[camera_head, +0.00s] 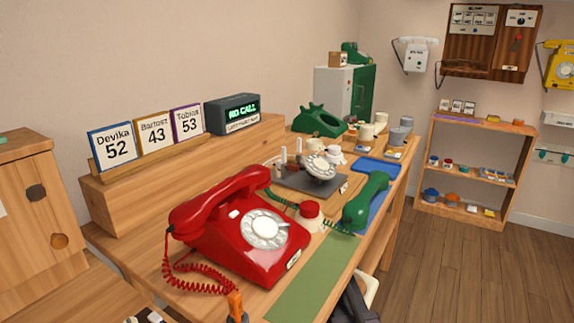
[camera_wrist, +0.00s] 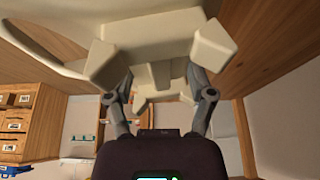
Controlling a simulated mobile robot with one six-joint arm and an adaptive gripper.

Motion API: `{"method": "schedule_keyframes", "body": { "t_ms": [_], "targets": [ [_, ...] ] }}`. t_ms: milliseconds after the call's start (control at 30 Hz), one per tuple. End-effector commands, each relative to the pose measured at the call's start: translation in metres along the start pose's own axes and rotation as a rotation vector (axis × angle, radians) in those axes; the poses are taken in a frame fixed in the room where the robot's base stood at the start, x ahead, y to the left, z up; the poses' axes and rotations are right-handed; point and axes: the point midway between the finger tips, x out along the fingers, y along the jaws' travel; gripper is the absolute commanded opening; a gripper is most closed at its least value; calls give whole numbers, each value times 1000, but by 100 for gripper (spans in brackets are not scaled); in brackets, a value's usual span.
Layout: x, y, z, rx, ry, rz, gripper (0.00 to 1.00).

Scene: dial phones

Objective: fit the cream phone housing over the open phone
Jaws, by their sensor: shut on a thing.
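The cream phone housing (camera_wrist: 150,35) fills the upper part of the wrist view, seen close from its underside. My gripper (camera_wrist: 160,88) is shut on it, with one grey finger at each side. In the head view only a cream edge of the housing (camera_head: 371,288) shows at the bottom, beside a dark part of my arm. The open phone (camera_head: 311,176) sits on the bench, a dark base plate with bare works and a pale dial. It is well beyond the held housing, and the two are apart. Most of the housing is hidden in the head view.
A red phone (camera_head: 240,228) with a coiled cord stands in front of the open phone. A green handset (camera_head: 367,203) lies to its right on a blue mat. A green housing (camera_head: 318,121) is behind. A green mat (camera_head: 310,285) is bare.

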Motion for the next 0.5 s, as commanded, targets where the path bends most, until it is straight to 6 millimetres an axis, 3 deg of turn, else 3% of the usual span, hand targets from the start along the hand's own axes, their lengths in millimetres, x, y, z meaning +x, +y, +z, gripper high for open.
{"method": "schedule_keyframes", "body": {
  "t_ms": [500],
  "targets": [
    [30, -31, -56, 1, 0, 0, 9]
  ]
}}
